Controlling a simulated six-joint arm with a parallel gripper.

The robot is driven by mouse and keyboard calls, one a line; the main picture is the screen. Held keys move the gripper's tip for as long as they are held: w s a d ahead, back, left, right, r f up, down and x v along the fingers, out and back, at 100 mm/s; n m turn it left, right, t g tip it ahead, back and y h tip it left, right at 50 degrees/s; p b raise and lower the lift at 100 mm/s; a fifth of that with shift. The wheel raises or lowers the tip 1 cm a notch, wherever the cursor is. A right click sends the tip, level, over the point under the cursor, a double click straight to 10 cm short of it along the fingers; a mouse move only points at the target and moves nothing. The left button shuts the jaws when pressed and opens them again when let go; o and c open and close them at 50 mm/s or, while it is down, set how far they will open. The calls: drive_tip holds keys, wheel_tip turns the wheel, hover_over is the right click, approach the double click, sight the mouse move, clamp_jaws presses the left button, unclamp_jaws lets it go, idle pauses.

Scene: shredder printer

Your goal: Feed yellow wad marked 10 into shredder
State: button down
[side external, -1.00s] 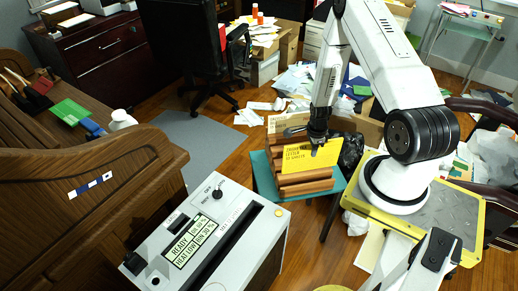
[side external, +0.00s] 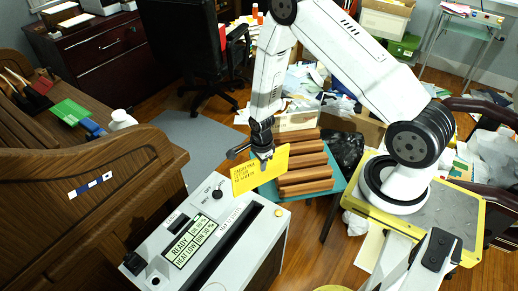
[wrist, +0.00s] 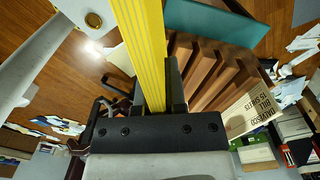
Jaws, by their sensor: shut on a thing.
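My gripper (side external: 263,158) is shut on the yellow wad (side external: 258,172), a flat yellow block with dark print on its face. In the side view it holds the wad upright in the air, between the brown slotted rack and the shredder. The print is too small to read surely. In the wrist view the wad's striped yellow edge (wrist: 140,45) stands between the fingers. The shredder (side external: 228,236) is the grey-white machine in the foreground, with a long dark slot, a knob and a display reading READY. The wad is above and beyond the slot's far end, apart from it.
The brown slotted rack (side external: 306,173) sits on a teal stand (side external: 330,193) right of the wad. A wooden roll-top desk (side external: 90,190) flanks the shredder on the left. An office chair (side external: 190,50), boxes and loose papers fill the back. The air over the shredder is clear.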

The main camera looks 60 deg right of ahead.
drive_tip(key=s+a+r+n, duration=0.1)
drive_tip(key=a+n, duration=0.1)
drive_tip(key=a, duration=1)
drive_tip(key=s+a+r+n, duration=0.1)
drive_tip(key=a+r+n, duration=0.1)
drive_tip(key=a, duration=1.1)
drive_tip(key=shift+n, duration=0.5)
drive_tip(key=shift+a+f, duration=0.1)
drive_tip(key=shift+f, duration=0.15)
wheel_tip(320, 180, down, 8)
drive_tip(key=shift+f, duration=0.25)
drive_tip(key=c, duration=0.6)
unclamp_jaws()
